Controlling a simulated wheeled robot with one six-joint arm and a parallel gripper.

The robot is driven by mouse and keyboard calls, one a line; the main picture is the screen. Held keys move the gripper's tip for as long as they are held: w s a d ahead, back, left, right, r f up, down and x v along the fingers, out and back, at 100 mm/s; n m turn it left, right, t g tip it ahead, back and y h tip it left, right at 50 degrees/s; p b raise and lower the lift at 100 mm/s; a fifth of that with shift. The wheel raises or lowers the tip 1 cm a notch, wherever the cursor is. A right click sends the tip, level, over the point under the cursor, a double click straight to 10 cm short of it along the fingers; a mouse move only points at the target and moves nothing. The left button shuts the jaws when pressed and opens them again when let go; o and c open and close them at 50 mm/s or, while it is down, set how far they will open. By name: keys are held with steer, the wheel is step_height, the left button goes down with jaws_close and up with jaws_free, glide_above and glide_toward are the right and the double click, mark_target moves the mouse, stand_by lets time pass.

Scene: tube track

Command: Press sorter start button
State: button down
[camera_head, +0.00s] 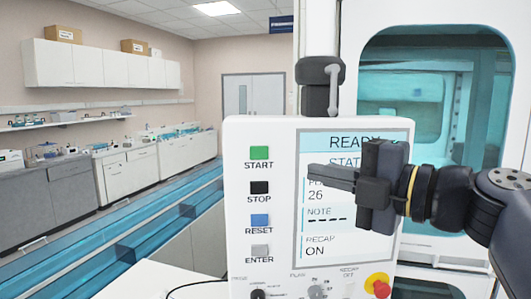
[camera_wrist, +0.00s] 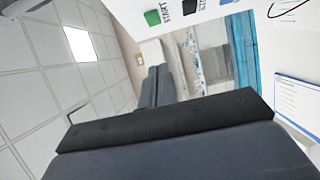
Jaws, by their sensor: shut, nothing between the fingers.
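The green START button (camera_head: 260,153) is at the top of the button column on the white control panel (camera_head: 237,215). It also shows in the wrist view (camera_wrist: 152,18) near the top edge. Below it in the head view are the black STOP button (camera_head: 259,187), blue RESET button (camera_head: 260,221) and grey ENTER button (camera_head: 260,251). My gripper (camera_head: 312,172) is shut and empty, in front of the panel's screen, with its tips pointing left. The tips are right of and a little below the START button, apart from it in the picture. The gripper hides part of the screen.
The screen (camera_head: 345,140) reads READY. A red knob (camera_head: 378,285) and several dials sit along the panel's lower edge. A white machine with a teal window (camera_head: 435,70) stands behind. Lab counters (camera_head: 50,190) line the left. The space left of the panel is open.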

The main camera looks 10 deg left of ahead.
steer(key=shift+s+d, duration=0.15)
steer(key=p, duration=0.3)
glide_toward(253, 153)
steer(key=s+a, duration=0.1)
steer(key=a, duration=0.3)
steer(key=shift+w+a, duration=0.2)
steer(key=shift+w, duration=0.4)
steer(key=shift+w+a, duration=0.2)
steer(key=shift+w, duration=0.4)
steer(key=shift+w+a, duration=0.2)
steer(key=shift+w, duration=0.45)
steer(key=shift+f, duration=0.1)
steer(key=shift+p, duration=0.3)
